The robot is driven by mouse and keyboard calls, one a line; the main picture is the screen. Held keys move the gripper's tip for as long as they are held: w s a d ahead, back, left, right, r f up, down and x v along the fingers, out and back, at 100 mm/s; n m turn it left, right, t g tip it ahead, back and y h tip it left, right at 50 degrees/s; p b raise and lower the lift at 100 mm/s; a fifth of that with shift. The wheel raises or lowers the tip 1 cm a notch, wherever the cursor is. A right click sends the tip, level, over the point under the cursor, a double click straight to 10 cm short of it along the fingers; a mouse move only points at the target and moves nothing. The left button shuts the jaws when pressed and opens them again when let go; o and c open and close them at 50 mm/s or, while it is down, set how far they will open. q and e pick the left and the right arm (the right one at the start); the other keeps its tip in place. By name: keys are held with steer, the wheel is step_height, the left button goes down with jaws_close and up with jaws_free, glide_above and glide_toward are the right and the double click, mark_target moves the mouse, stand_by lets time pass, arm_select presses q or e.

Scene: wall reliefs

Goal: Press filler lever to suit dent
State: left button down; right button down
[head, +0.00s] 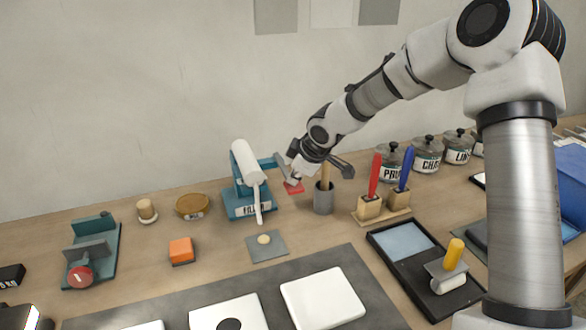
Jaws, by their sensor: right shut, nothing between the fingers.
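The filler dispenser (243,203) is a blue stand with a white tube, labelled FILLER, standing at the back of the bench. Its lever (270,162) appears to be the blue-grey arm on the right side, partly hidden near my gripper. My right gripper (295,176) is shut and empty, just right of the lever; I cannot tell whether they touch. A cream dab of filler (264,239) lies on a grey square plate (267,250) in front of the nozzle. A white tile (229,312) at the front has a dark round spot. My left gripper is not in view.
A grey cup (323,199) and a small red block (293,188) are close to my right gripper. Red and blue handled tools (384,213) stand in a wooden holder to the right. A black tray (410,265), an orange block (181,250) and labelled jars (427,154) surround the area.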

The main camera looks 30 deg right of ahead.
steer(key=shift+f, duration=0.2)
steer(key=shift+r, duration=0.15)
stand_by(0.6)
steer(key=shift+w+d+r+p, duration=0.1)
steer(key=shift+w+r+p, duration=0.15)
steer(key=shift+r+p, duration=0.95)
steer(key=shift+w+d+r+p, duration=0.1)
steer(key=shift+w+r+p, duration=0.2)
steer(key=shift+r+p, duration=0.9)
steer(key=shift+w+r+p, duration=0.25)
steer(key=shift+r+p, duration=0.4)
steer(key=shift+p, duration=1)
steer(key=r+p, duration=0.2)
steer(key=p, duration=0.1)
steer(key=w+r+p, duration=0.1)
steer(key=r+p, duration=0.1)
steer(key=p, duration=0.1)
steer(key=shift+w+d+r+p, duration=0.1)
steer(key=shift+d+r+p, duration=0.05)
steer(key=shift+r+p, duration=0.25)
